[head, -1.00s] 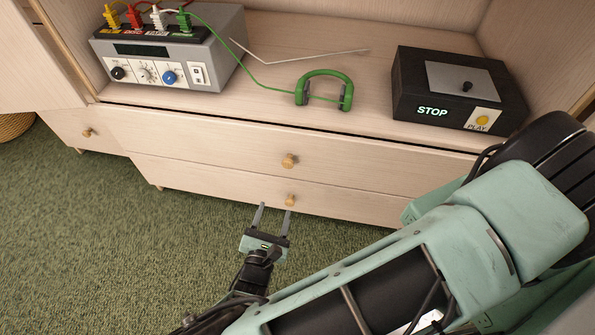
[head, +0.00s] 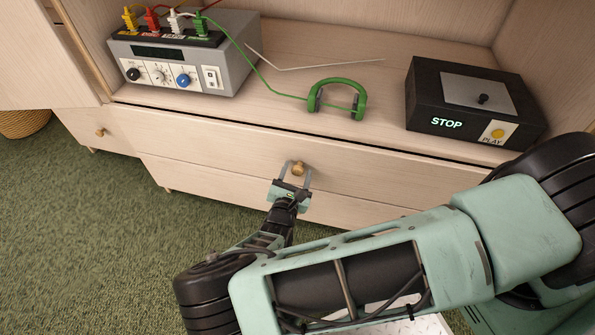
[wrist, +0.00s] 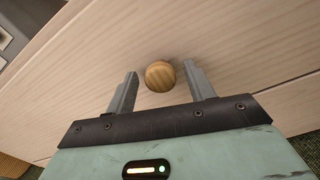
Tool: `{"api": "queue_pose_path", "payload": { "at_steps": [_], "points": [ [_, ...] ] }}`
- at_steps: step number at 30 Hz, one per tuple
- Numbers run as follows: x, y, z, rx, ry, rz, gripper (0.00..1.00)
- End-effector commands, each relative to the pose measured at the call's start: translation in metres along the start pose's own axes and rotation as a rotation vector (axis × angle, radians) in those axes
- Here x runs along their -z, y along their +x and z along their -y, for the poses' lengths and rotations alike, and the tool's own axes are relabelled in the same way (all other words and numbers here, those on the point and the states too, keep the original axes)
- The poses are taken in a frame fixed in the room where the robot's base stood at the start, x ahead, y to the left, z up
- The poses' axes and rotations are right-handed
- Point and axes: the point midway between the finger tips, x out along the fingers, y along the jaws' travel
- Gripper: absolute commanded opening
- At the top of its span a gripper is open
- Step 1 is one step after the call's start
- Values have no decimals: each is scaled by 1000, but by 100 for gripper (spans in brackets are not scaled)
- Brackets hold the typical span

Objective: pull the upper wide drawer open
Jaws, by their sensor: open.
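The upper wide drawer (head: 220,147) is a pale wood front below the cabinet's open shelf. A dark gap runs along its top edge. Its round wooden knob (head: 298,169) sits near the middle of the front. My gripper (head: 294,168) is at this knob with its fingers open, one on each side.
On the shelf above stand a grey device (head: 185,55) with coloured plugs, green headphones (head: 338,97) and a black box (head: 470,105) marked STOP and PLAY. A smaller drawer (head: 95,130) is at the left. Green carpet (head: 90,230) lies clear in front.

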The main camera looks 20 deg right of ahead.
Motion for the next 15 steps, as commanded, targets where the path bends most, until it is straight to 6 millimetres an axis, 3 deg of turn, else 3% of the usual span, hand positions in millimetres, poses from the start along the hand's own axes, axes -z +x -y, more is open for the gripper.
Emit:
{"api": "queue_pose_path", "payload": {
  "at_steps": [4, 13, 15],
  "points": [
    [0, 10, 0, -1, -1, 1, 53],
    [0, 12, 0, -1, -1, 0, 53],
    [0, 12, 0, -1, -1, 0, 34]
  ]
}}
